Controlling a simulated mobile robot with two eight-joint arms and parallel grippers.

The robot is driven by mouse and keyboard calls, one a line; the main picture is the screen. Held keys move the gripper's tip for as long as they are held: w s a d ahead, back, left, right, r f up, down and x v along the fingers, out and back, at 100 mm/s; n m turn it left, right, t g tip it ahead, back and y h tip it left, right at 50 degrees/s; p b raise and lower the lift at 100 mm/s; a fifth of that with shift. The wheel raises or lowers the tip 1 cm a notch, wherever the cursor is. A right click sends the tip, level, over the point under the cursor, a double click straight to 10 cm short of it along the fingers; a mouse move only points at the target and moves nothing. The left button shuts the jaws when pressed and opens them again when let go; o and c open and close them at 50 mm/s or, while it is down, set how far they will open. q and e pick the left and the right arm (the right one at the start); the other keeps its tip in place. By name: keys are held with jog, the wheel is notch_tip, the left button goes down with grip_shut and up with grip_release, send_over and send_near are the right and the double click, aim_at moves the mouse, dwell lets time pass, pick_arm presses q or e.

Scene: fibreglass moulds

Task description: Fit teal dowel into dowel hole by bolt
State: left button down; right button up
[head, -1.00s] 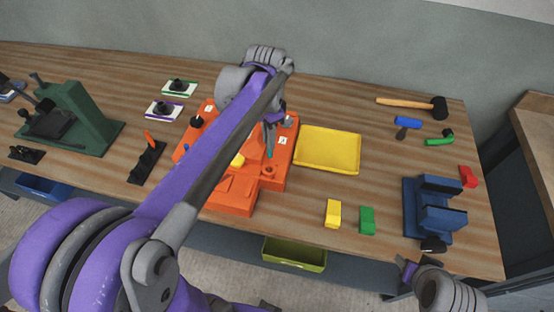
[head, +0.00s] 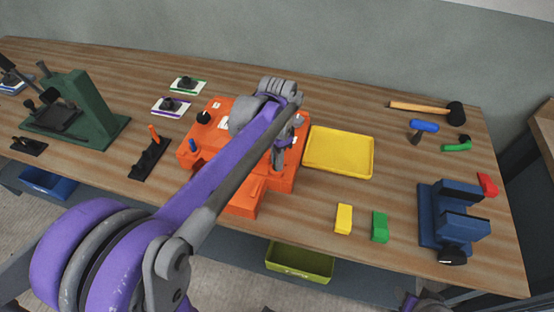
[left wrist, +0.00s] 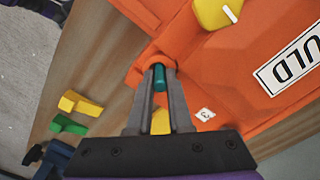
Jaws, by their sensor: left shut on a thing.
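The orange mould (head: 245,203) lies on the bench, partly hidden behind my left arm. My left gripper (head: 278,160) is over its right-hand part. In the left wrist view the gripper (left wrist: 159,80) is shut on the teal dowel (left wrist: 159,77), which sits between the fingertips. The dowel's far end is at a round orange boss (left wrist: 156,56) on the mould; I cannot tell whether it is inside a hole. I cannot make out the bolt for sure. Only a purple piece of my right arm shows at the bottom edge of the head view.
A yellow tray (head: 339,153) lies right of the mould. A yellow block (head: 343,218) and a green block (head: 380,227) stand near the front edge. A blue vise (head: 452,215) is at the right, a green press (head: 88,108) at the left. A yellow knob (left wrist: 218,12) is on the mould.

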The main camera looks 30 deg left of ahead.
pick_arm(q)
jog(key=c, duration=1.1)
grip_release()
jog(key=shift+s, duration=0.1)
jog(key=shift+r, duration=0.15)
notch_tip(320, 180, up, 12)
jog(key=f+p, duration=0.1)
jog(key=s+d+f+n+t, duration=0.2)
jog(key=s+d+f+n, duration=0.1)
jog(key=s+f, duration=0.4)
jog(key=s+d+f+n+t, duration=0.3)
jog(key=s+d+f, duration=0.1)
jog(key=s+f, duration=0.3)
jog(key=shift+s+f, duration=0.35)
jog(key=shift+s, duration=0.3)
jog(key=shift+a, duration=0.1)
